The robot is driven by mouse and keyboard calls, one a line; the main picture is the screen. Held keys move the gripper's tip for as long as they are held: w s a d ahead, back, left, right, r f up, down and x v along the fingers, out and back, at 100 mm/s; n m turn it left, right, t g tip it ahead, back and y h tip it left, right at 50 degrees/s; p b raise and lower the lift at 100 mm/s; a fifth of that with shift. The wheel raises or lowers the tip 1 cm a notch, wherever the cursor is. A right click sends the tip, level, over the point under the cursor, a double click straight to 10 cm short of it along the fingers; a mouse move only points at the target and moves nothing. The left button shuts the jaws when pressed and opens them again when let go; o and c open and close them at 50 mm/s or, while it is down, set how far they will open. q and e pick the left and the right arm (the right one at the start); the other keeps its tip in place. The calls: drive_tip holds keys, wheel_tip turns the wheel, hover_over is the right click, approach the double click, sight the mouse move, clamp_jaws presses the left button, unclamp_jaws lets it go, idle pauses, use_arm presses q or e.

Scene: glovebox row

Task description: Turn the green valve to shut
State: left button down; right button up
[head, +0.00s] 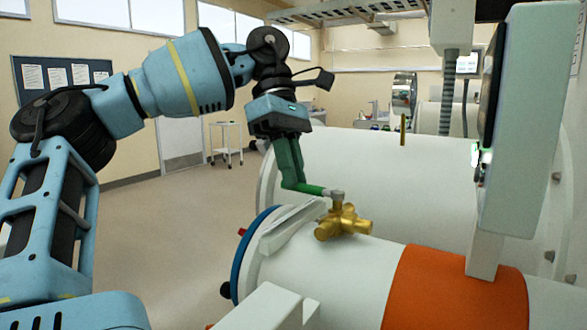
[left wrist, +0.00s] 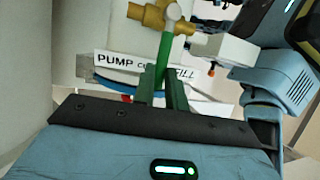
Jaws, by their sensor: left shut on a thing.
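The green valve has a green lever (head: 312,190) that runs left from a grey hub (head: 337,195) on top of a brass valve body (head: 342,224). The brass body sits on a white cylinder. My left gripper (head: 298,186), with dark green fingers pointing down, is shut on the outer part of the lever. In the left wrist view the lever (left wrist: 165,58) runs from between the fingers (left wrist: 162,95) up to the hub, roughly crosswise to the brass body (left wrist: 150,16). My right gripper is not in view.
A white label reading "PUMP" (left wrist: 120,62) lies beyond the fingers. A white cylinder with an orange band (head: 440,290) and blue ring (head: 243,250) lies below the valve. A screen housing (head: 528,120) stands close at right. Open floor (head: 180,220) lies at left.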

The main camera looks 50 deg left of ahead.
use_arm(q)
drive_tip(key=shift+r, duration=0.1)
drive_tip(key=c, duration=1.4)
unclamp_jaws()
drive_tip(key=shift+c, duration=0.2)
drive_tip(key=v, duration=0.7)
drive_tip(key=shift+a+r, duration=0.15)
drive_tip(key=shift+r, duration=0.2)
